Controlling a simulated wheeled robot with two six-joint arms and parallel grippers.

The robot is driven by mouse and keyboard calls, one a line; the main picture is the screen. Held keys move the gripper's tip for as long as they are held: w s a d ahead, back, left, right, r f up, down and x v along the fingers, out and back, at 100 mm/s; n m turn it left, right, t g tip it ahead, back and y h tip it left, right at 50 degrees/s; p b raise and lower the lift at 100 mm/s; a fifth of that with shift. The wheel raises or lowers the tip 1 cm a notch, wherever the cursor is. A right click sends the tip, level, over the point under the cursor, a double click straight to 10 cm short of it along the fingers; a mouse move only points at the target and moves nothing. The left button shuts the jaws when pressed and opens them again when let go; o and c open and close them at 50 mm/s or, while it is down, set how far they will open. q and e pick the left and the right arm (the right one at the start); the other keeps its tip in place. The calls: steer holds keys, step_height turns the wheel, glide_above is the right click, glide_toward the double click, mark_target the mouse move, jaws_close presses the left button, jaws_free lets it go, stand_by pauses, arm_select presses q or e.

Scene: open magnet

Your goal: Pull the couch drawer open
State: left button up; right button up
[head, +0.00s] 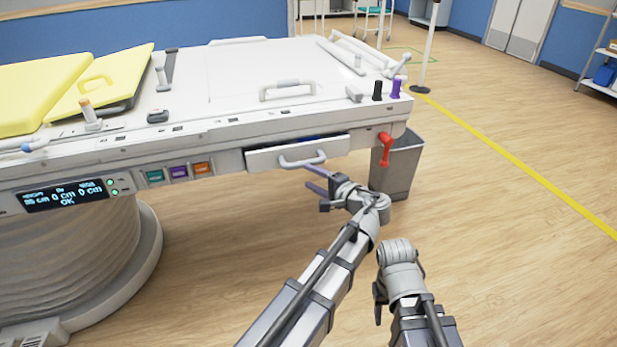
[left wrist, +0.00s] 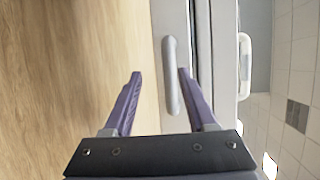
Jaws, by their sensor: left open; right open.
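The couch drawer (head: 270,158) is a pale front under the couch top's long side. It stands slightly out, with a strip of blue showing behind its upper edge. Its grey bar handle (head: 302,161) also shows in the left wrist view (left wrist: 172,75). My left gripper (head: 311,178) is open just below and in front of the handle. In the left wrist view, its purple fingers (left wrist: 160,73) appear on either side of the handle, the right one nearer. I cannot tell whether they touch it. My right arm ends at lower centre; its fingers do not show.
A red lever (head: 385,148) hangs right of the drawer, before a grey bin (head: 400,165). Coloured buttons (head: 179,172) and a display (head: 65,195) are to the left. The couch's round base (head: 80,265) stands at lower left. Floor in front is clear.

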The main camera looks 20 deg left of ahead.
arm_select(q)
jaws_close()
steer(key=c, duration=0.9)
jaws_free()
steer(key=o, duration=0.9)
